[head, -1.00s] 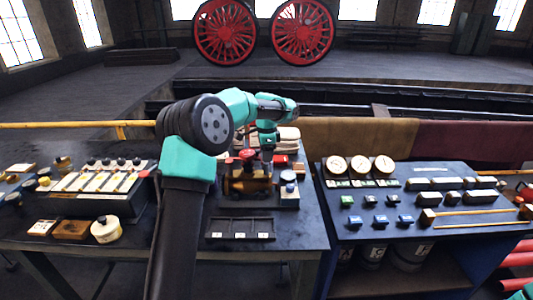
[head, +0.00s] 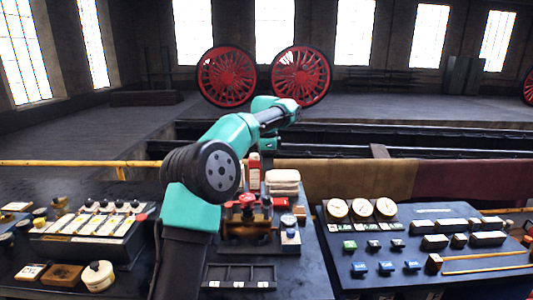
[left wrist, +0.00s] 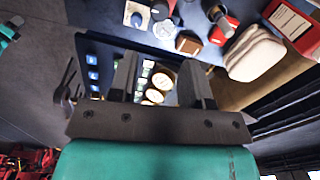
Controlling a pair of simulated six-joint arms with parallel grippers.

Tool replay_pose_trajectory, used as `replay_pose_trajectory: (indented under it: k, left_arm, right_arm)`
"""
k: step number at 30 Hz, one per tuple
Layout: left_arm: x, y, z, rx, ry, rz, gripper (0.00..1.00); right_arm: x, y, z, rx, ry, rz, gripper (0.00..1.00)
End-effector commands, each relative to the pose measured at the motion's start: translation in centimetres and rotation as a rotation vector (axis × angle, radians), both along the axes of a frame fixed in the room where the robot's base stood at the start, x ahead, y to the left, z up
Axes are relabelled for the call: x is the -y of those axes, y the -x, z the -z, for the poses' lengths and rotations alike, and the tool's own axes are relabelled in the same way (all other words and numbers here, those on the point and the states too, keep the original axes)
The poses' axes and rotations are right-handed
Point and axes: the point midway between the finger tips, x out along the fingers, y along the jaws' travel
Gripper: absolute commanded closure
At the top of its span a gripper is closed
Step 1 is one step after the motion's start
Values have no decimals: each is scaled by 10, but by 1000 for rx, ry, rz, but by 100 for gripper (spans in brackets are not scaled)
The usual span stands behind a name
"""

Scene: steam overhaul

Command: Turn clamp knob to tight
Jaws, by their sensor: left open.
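A red knob (head: 247,199) sits on top of a brass and dark clamp fixture (head: 240,231) on the left table, just right of my left arm in the head view. Several smaller knobs and posts crowd around it, and I cannot read how tight it is. My left arm reaches over and behind the fixture. Its fingers are hidden in the head view. In the left wrist view my left gripper (left wrist: 159,72) is open and empty, with nothing between its fingers but distant gauges (left wrist: 160,82) below. My right gripper does not show.
A dark compartment tray (head: 238,277) lies in front. A gap separates this table from the right table (head: 410,240).

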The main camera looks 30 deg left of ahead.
Motion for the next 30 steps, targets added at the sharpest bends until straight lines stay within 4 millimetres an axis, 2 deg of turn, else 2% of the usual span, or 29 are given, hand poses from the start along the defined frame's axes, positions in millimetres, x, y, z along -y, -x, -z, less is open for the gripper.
replay_pose_trajectory:
  k: [3,10,26,30]
  left_arm:
    - [1,-1,-18,3,0,0,56]
    - [1,0,-34,0,0,0,56]
    - [1,0,-34,1,1,1,56]
    - [15,-8,-24,14,10,10,56]
  right_arm:
    - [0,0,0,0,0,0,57]
    - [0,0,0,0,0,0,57]
    - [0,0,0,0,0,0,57]
    - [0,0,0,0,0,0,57]
